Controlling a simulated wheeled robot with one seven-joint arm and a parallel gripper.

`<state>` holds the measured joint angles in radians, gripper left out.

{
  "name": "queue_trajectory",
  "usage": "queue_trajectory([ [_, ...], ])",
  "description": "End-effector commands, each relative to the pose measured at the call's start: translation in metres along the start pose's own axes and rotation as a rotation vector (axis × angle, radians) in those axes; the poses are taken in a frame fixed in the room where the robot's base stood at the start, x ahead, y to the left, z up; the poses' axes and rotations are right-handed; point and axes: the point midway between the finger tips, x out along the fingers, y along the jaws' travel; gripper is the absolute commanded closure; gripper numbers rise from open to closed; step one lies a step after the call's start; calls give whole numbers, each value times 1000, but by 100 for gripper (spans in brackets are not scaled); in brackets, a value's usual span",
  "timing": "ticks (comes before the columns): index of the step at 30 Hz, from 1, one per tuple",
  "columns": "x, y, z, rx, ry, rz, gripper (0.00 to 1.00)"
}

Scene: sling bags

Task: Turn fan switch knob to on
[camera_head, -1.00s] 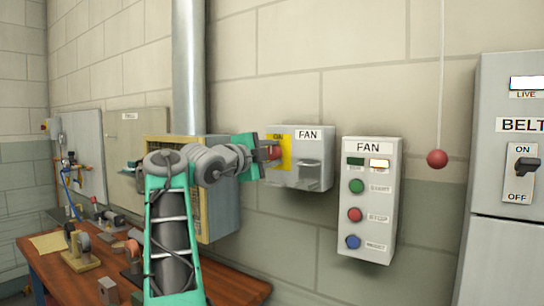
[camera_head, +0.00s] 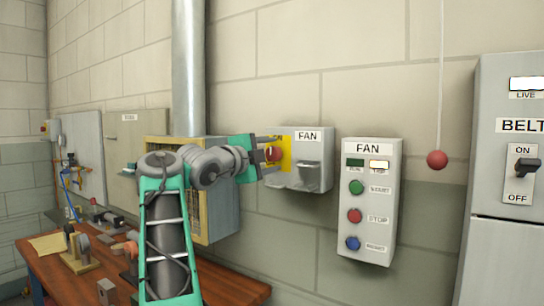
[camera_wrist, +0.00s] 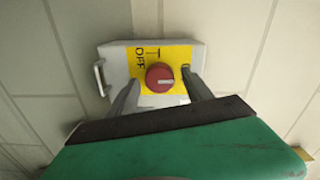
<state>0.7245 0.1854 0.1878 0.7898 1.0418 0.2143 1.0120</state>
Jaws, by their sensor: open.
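The fan switch box (camera_head: 312,176) is a grey wall box labelled FAN with a yellow plate (camera_head: 286,153) and a red round knob (camera_head: 273,154). In the wrist view the knob (camera_wrist: 160,77) sits mid-plate, its white mark pointing right in the picture. An OFF label shows sideways to its upper left; any ON label is not readable. My gripper (camera_head: 274,155) is open, with its fingers either side of the knob. In the wrist view my gripper (camera_wrist: 162,92) shows a gap between each finger and the knob; contact is not visible.
A FAN button panel (camera_head: 369,200) hangs just right of the switch box. A red ball on a cord (camera_head: 437,159) and a BELT cabinet (camera_head: 510,150) are further right. A yellow-fronted box (camera_head: 190,190) and a cluttered wooden bench (camera_head: 235,286) lie left and below.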

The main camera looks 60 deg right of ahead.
Motion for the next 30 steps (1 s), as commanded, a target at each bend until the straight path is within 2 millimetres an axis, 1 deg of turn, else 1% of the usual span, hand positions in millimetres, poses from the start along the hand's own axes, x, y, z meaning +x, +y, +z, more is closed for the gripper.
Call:
queue_trajectory([
  [1, -10, 1, 1, 3, -4, -2, 41],
  [6, -46, 1, 1, 2, -5, -2, 41],
  [9, -61, 1, 1, 1, -4, 0, 41],
  [13, -69, 1, 0, 0, -1, 0, 41],
  [23, -69, 0, 0, -1, -1, 1, 41],
  [25, -72, -2, 8, -24, -28, 2, 41],
  [26, -75, -2, 15, -49, -54, 3, 41],
  [29, -100, -2, 61, -205, -219, 5, 41],
  [30, -117, 3, 86, -297, -313, 2, 41],
])
